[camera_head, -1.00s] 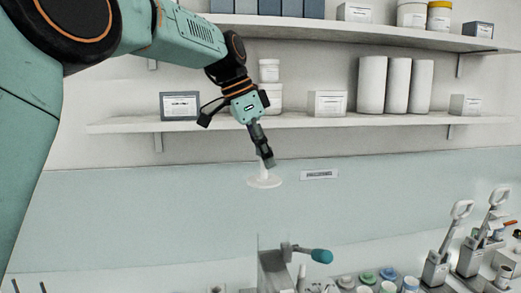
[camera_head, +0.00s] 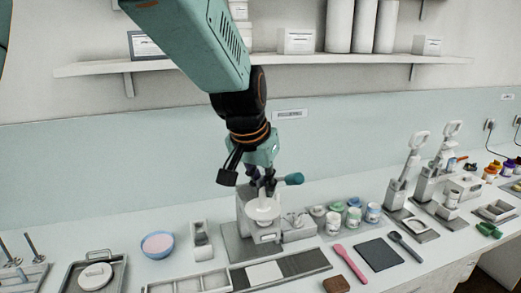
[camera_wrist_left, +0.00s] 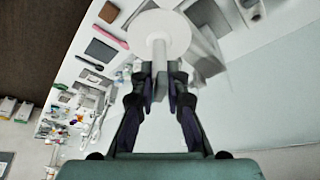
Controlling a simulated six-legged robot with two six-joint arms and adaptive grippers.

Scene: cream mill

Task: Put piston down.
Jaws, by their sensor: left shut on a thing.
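The piston (camera_head: 262,210) is a white round disc on a white stem. My left gripper (camera_head: 263,187) is shut on the stem, with the disc below the fingers. In the left wrist view the piston (camera_wrist_left: 160,33) shows its disc beyond the fingertips of my left gripper (camera_wrist_left: 160,82). In the head view the disc overlaps a grey-white machine (camera_head: 270,238) with a teal-ended handle (camera_head: 293,179). I cannot tell whether the disc touches it. My right gripper is not in view.
A blue bowl (camera_head: 158,246) and a metal tray (camera_head: 95,272) are to the left. Several small jars (camera_head: 353,218), a pink spatula (camera_head: 350,263) and a dark mat (camera_head: 379,254) are to the right. A shelf (camera_head: 180,62) runs along the wall above.

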